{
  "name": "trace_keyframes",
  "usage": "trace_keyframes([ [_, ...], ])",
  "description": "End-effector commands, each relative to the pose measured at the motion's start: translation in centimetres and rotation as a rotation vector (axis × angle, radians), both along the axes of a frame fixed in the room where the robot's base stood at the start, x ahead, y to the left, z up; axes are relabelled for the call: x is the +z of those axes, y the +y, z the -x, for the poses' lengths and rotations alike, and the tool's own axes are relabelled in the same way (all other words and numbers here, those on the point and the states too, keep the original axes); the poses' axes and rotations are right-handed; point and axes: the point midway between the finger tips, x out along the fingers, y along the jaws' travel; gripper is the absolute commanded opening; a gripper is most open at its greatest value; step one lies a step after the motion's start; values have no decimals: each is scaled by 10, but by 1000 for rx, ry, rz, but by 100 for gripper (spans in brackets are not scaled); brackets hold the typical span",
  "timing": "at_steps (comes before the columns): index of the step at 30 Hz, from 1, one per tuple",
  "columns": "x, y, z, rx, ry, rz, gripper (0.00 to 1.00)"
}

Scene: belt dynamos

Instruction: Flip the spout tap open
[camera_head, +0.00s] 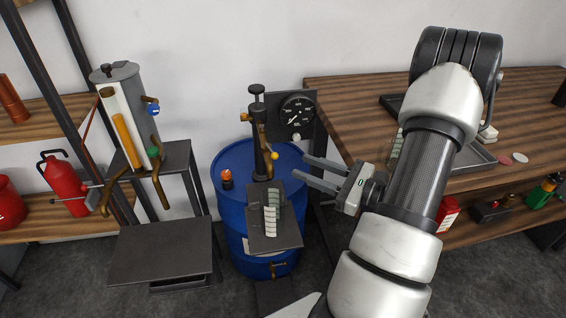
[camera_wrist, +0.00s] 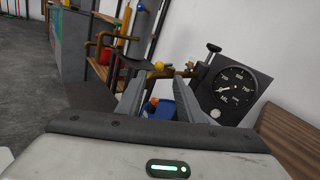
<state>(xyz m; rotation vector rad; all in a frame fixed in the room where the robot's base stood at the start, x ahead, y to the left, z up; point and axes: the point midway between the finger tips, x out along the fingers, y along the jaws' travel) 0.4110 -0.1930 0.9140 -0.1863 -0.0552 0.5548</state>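A blue drum (camera_head: 233,200) stands on the floor with a dark hand pump (camera_head: 258,120) on top. A brass spout (camera_head: 262,138) on the pump carries a small yellow knob (camera_head: 274,155), which looks like the spout tap. My gripper (camera_head: 301,167) is open and empty, to the right of the knob and apart from it, its fingers pointing left toward the pump. In the wrist view the brass spout (camera_wrist: 163,73) shows just beyond and between my open fingertips (camera_wrist: 159,79). I cannot tell the tap's exact position. A second brass tap (camera_head: 278,265) sits low on the drum.
A round gauge (camera_head: 296,111) on a dark panel stands behind the pump, close to my fingers. A wooden bench (camera_head: 350,105) is right; a dispenser (camera_head: 128,110) with blue and green handles is left.

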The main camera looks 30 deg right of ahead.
Motion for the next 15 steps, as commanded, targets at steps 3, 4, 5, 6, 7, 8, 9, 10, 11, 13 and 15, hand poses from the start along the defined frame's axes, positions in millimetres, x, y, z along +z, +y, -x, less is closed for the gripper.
trace_keyframes([
  [3, 1, 8, -12, 4, -2, 0, 34],
  [4, 1, 11, -16, 4, -2, 0, 34],
  [5, 0, 14, -20, 5, -1, 1, 34],
  [6, 0, 18, -26, 5, -1, 2, 34],
  [7, 1, 20, -30, 5, -2, 1, 34],
  [8, 1, 23, -34, 7, -2, 1, 34],
  [9, 1, 26, -40, 6, -2, 1, 34],
  [10, 0, 29, -43, 6, -1, 2, 34],
  [11, 0, 31, -46, 6, 0, 2, 34],
  [13, 1, 35, -53, 6, -1, 2, 34],
  [15, 1, 37, -58, 5, -1, 1, 34],
])
